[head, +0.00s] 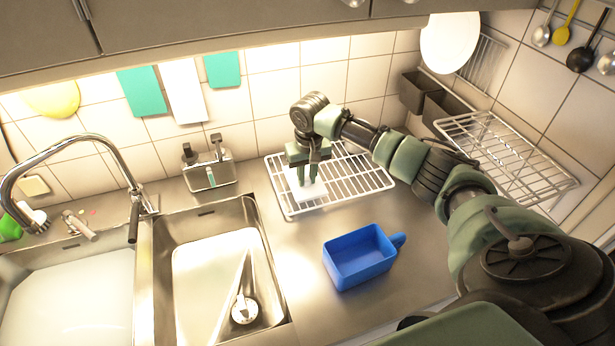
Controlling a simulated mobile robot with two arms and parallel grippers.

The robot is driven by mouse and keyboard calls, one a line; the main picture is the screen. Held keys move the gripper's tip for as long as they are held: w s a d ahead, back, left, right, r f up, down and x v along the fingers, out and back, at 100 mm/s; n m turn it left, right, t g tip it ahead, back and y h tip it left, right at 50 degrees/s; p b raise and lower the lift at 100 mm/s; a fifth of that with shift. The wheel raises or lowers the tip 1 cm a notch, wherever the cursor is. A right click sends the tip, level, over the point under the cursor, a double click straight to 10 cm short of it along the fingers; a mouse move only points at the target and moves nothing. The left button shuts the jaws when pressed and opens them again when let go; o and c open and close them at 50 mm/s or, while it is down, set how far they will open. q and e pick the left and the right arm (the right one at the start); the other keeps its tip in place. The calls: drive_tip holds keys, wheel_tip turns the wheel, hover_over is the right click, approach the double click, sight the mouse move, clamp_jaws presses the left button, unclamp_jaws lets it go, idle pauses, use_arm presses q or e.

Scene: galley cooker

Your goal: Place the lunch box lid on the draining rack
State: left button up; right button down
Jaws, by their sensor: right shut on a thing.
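My right gripper (308,166) is shut on a white flat piece, which looks like the lunch box lid (309,192). The lid is at the left part of the wire draining rack (349,184) on the counter, over its bars. I cannot tell whether it rests on the bars or hangs just above them. The gripper hides the lid's upper part. My left gripper is not in the head view.
A blue open box with a handle (359,258) stands on the counter in front of the rack. The sink (211,265) is to the left. A soap caddy (210,174) stands behind it. Another wire rack (505,160) is at the right.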

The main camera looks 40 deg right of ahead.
sight(309, 188)
drive_tip(key=shift+f, duration=0.75)
drive_tip(key=shift+f, duration=0.15)
drive_tip(key=c, duration=1.3)
unclamp_jaws()
wheel_tip(309, 188, up, 12)
drive_tip(key=s+b, duration=0.1)
drive_tip(key=b, duration=0.1)
drive_tip(key=shift+s+a+r, duration=0.15)
drive_tip(key=shift+a+r, duration=0.05)
drive_tip(key=shift+s+f, duration=0.1)
